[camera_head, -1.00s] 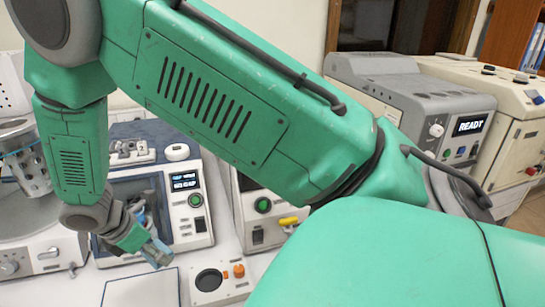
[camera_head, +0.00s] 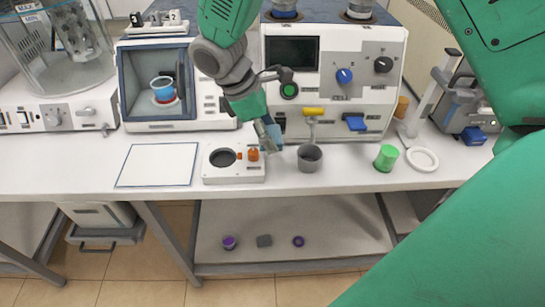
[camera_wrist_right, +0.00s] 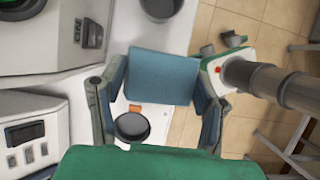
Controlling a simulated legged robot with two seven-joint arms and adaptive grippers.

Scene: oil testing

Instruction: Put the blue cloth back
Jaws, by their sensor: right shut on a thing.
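My right gripper (camera_head: 268,138) points down over the worktop, close to a small white station. It is shut on the blue cloth (camera_head: 273,131), only part of which shows in the head view. In the right wrist view the blue cloth (camera_wrist_right: 160,76) looks like a flat square panel between the two fingers of my right gripper (camera_wrist_right: 158,100). The small white station (camera_head: 218,179) has a dark round well and an orange knob. It also shows in the right wrist view, where the cloth partly covers it.
A white pad (camera_head: 155,165) lies left of the station. A grey cup (camera_head: 310,159), a green cylinder (camera_head: 386,158) and a white ring (camera_head: 422,160) stand to the right. A chamber machine (camera_head: 140,126) and a test machine (camera_head: 390,75) line the back.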

